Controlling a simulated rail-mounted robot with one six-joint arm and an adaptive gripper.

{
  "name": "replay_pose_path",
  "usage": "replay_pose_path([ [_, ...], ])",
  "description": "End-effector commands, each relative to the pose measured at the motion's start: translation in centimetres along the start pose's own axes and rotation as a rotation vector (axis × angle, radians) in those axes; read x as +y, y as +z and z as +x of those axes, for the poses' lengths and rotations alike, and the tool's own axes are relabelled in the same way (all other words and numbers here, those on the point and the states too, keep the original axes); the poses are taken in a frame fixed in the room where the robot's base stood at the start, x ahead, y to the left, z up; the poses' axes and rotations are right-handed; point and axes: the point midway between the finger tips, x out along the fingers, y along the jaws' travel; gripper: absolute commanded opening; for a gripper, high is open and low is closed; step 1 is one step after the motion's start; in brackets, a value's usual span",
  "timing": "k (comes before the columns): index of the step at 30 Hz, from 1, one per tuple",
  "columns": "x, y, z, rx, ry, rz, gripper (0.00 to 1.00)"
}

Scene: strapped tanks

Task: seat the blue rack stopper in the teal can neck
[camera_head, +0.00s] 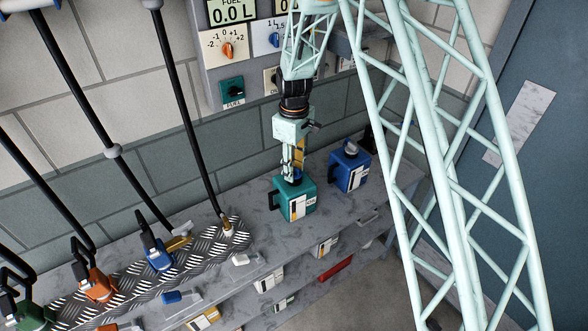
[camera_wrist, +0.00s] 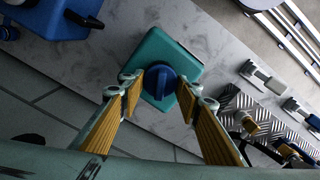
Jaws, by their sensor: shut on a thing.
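The teal can (camera_head: 294,200) stands on the grey counter below my gripper (camera_head: 293,176); its top also shows in the wrist view (camera_wrist: 185,62). The round blue stopper (camera_wrist: 159,82), with a raised grip bar, is between my fingertips (camera_wrist: 160,88). My gripper is shut on it and points down over the can. The stopper lies over the can's top and covers the neck. I cannot tell whether it is fully down in the neck or held just above it.
A blue can (camera_head: 350,174) with a grey cap stands close to the right of the teal can. A tread plate (camera_head: 205,236) with several hoses and coloured nozzles lies to the left. The control panel (camera_head: 235,60) is on the wall behind.

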Motion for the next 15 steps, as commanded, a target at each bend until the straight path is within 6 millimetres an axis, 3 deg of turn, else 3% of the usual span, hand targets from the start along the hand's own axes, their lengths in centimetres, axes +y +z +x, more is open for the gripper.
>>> replay_pose_path([
  [15,-0.01,0.01,0.84,0.000,0.000,0.000,0.21],
])
